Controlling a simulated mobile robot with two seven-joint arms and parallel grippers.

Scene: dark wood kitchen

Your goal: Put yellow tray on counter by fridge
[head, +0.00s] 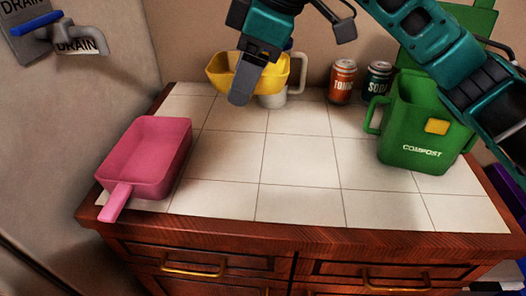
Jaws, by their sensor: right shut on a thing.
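The yellow tray (220,78) shows at the back left of the tiled counter (300,160), in front of the wall. My right gripper (241,86), on the teal arm from the upper right, is shut on the yellow tray. One grey finger shows across the tray's near side; the other finger is hidden. I cannot tell whether the tray touches the counter or hangs just above it. It partly covers a white mug (272,99). My left gripper is not in view. No fridge can be made out.
Tonic (343,82) and soda (377,80) cans stand at the back. A green compost bin (415,130) stands at the right. The counter's middle is clear. A drain tap (75,38) is upper left.

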